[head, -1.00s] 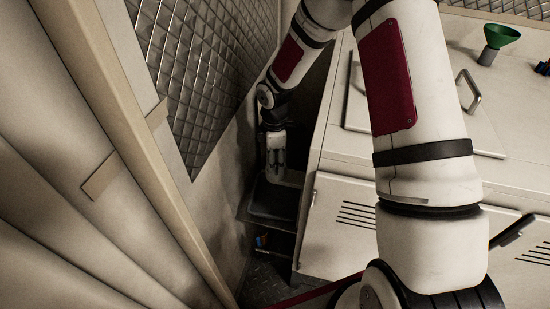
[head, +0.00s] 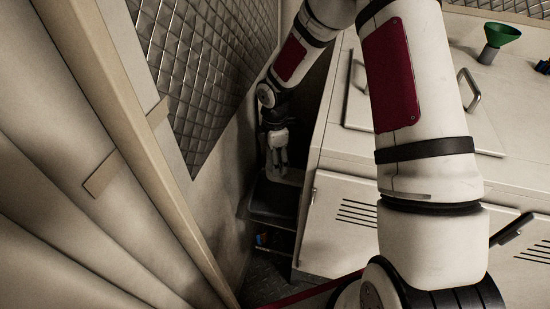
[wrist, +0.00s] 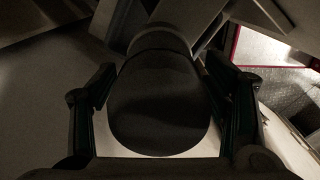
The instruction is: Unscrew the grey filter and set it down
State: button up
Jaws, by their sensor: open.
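A dark grey, rounded cylinder, which looks like the filter (wrist: 160,108), fills the middle of the wrist view. My gripper (wrist: 157,78) is open, with one finger on each side of it. A gap shows beside the filter near the lower finger parts; contact at the fingertips cannot be told. In the head view my gripper (head: 278,158) points down in the narrow gap between the wall and the white cabinet. The filter cannot be made out there.
A dark tray or ledge (head: 271,208) lies below my gripper, with a small blue and orange item (head: 262,239) under it. The quilted wall panel (head: 205,75) and white cabinet (head: 345,215) close in on both sides. A green funnel (head: 500,36) stands on the cabinet top.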

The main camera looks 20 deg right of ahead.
jog(key=m, duration=0.7)
jog(key=shift+w+b, duration=0.2)
jog(key=shift+b, duration=0.1)
jog(key=m, duration=0.6)
jog(key=shift+w+d+m, duration=0.1)
jog(key=shift+m, duration=0.3)
jog(key=c, duration=1.3)
jog(key=shift+o, duration=0.2)
jog(key=n, duration=0.4)
jog(key=shift+s, duration=0.2)
jog(key=n, duration=0.5)
jog(key=shift+s, duration=0.1)
jog(key=o, duration=1.4)
